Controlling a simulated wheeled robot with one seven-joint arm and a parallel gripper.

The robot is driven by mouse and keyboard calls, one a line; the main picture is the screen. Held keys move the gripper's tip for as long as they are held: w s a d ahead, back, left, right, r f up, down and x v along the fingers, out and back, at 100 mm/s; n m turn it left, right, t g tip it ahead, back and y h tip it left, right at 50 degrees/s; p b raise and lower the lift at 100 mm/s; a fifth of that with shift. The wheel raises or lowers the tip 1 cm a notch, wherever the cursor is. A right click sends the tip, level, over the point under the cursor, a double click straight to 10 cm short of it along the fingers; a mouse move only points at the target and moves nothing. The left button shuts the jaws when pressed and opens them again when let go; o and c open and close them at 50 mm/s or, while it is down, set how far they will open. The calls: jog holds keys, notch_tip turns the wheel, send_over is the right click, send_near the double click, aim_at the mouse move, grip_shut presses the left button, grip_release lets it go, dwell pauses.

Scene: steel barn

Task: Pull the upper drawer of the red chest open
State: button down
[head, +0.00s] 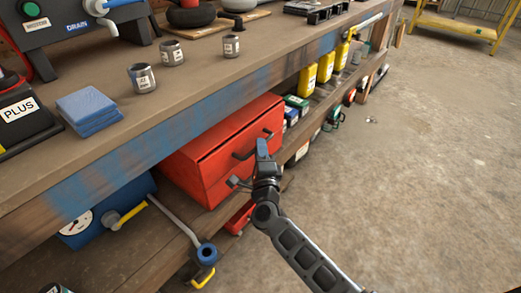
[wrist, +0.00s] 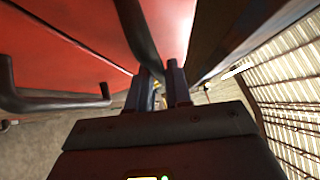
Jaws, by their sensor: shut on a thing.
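The red chest (head: 218,150) stands on the shelf under the workbench, with black bar handles on its front. The upper drawer's handle (head: 244,154) is partly hidden behind my gripper (head: 263,146). The lower handle (head: 236,182) is free, and it shows at the left of the wrist view (wrist: 50,101). In the wrist view, the upper handle (wrist: 137,32) runs down to my gripper (wrist: 164,75), whose fingers are shut on it. A thin pale seam crosses the red front there. I cannot tell whether the upper drawer stands out at all.
A blue machine (head: 105,208) and a grey pipe lever (head: 178,222) stand left of the chest. Yellow bottles (head: 325,67) and small boxes stand to the right. The floor (head: 430,150) in front is clear.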

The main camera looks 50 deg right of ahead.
dwell(0.4)
jog(key=s, duration=1.8)
jog(key=shift+s+d+b, duration=0.25)
jog(key=shift+s+b, duration=0.1)
jog(key=shift+b, duration=0.1)
jog(key=c, duration=1.1)
grip_release()
jog(key=v, duration=0.7)
jog(key=shift+s+a+f, duration=0.1)
jog(key=shift+s+a, duration=0.15)
jog(key=shift+s, duration=0.05)
